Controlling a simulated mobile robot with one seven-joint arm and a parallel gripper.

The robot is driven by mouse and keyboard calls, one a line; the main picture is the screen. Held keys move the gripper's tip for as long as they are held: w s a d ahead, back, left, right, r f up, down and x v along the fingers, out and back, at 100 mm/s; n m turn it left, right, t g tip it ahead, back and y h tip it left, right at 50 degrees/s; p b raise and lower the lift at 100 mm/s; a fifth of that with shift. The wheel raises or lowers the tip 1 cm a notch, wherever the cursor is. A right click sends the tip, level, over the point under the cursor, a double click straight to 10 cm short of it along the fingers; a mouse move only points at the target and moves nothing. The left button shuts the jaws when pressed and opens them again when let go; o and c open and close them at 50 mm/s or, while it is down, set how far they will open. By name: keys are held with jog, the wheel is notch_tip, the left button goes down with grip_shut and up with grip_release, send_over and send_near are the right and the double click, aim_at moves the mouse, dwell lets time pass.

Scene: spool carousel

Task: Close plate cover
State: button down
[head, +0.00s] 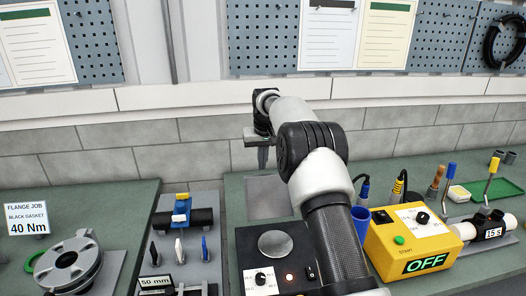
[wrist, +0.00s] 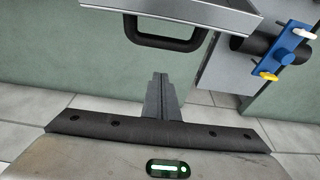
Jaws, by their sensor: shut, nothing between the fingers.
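The plate cover appears as a grey panel (head: 268,197) behind the heater box with its round plate (head: 275,244); it looks raised off that plate. In the wrist view a silver panel edge (wrist: 215,12) with a dark loop handle (wrist: 165,42) shows at the top and looks like the same cover. My gripper (head: 263,157) is above and behind the panel in the head view. In the wrist view its fingers (wrist: 160,82) are shut and empty, apart from the handle, just below it in the picture. My arm hides part of the box's right side.
A blue clamp on a dark pipe (head: 181,212) stands to the left, also at upper right in the wrist view. A grey flange (head: 68,262) lies further left. A yellow box reading OFF (head: 410,240) and a blue cup (head: 360,220) stand to the right. A tiled wall (head: 200,150) is behind.

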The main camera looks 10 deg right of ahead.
jog(key=s, duration=0.4)
jog(key=shift+r, duration=0.35)
jog(key=shift+b, duration=0.5)
